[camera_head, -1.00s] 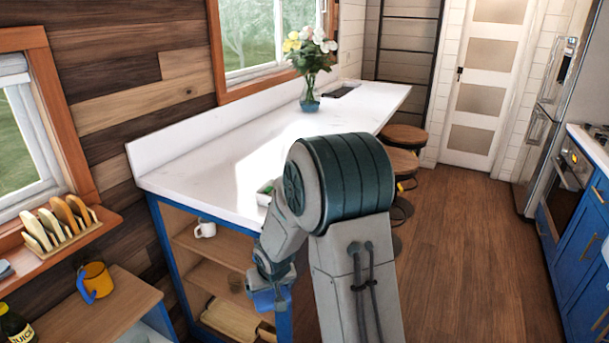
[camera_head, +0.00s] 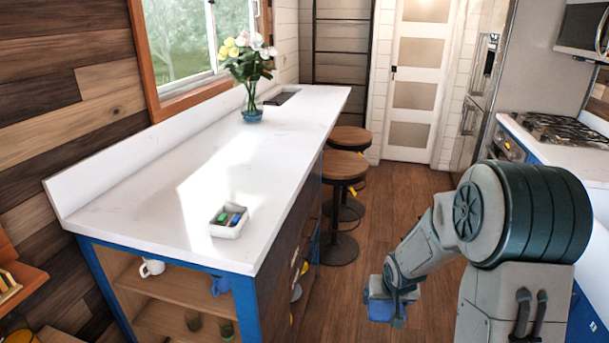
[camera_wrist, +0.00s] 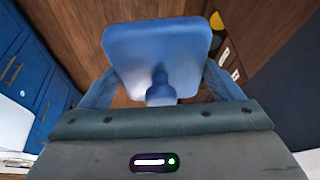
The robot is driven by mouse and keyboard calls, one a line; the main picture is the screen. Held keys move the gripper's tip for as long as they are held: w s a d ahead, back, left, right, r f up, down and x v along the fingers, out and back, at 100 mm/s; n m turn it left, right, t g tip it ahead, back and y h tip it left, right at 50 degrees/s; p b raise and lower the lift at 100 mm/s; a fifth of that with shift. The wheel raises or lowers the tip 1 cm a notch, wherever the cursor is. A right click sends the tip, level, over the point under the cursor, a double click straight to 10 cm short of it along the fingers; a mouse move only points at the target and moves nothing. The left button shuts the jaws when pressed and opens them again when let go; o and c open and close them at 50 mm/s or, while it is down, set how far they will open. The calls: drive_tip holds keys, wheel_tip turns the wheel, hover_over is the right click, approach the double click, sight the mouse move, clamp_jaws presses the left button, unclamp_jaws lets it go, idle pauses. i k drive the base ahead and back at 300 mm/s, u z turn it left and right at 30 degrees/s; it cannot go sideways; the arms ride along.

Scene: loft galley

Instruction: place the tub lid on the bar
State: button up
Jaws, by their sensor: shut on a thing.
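The tub lid (camera_wrist: 158,50) is a blue, rounded square with a small knob. In the wrist view my gripper (camera_wrist: 160,92) is shut on it, with a finger at each side of the knob. In the head view my gripper (camera_head: 392,296) hangs low over the floor, to the right of the bar, and the blue lid (camera_head: 380,311) shows beneath it. The bar (camera_head: 160,205) has a long white top, and the lid is apart from it and lower than its top. The fingertips are partly hidden in the head view.
On the bar stand a small white tray (camera_head: 229,222) with coloured items, a vase of flowers (camera_head: 252,105) and a dark flat object (camera_head: 281,97). Much of the white top is bare. Stools (camera_head: 345,168) stand along its right side. Shelves below hold mugs (camera_head: 152,267).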

sight(256, 195)
drive_tip(key=z, duration=1.7)
drive_tip(key=k, duration=0.7)
drive_tip(key=u, duration=2.15)
